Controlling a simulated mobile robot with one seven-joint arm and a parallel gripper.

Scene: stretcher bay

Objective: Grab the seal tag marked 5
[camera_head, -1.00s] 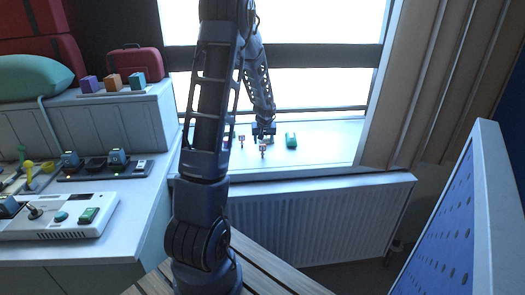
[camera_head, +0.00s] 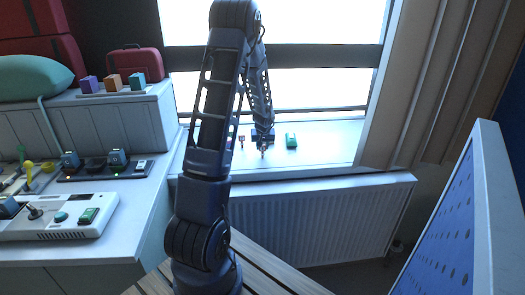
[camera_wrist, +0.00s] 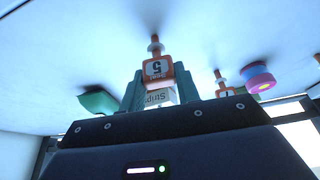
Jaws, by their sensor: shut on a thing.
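The seal tag marked 5 (camera_wrist: 158,69) is orange with a white label, and its number shows upside down in the wrist view. My gripper (camera_wrist: 150,88) is shut on this tag, with its two green-grey fingers on either side of it. A white piece with printed letters (camera_wrist: 158,97) sits between the fingers just below the orange part. In the head view my gripper (camera_head: 263,141) is small, over the window sill. Another orange seal tag (camera_wrist: 225,90) stands to the right in the wrist view, apart from the gripper; its number is hard to read.
A green object (camera_head: 291,141) lies on the sill (camera_head: 330,142) right of my gripper; a green block (camera_wrist: 97,100) shows left in the wrist view. A pink and blue round object (camera_wrist: 259,77) is at right. A radiator (camera_head: 320,215) is below the sill.

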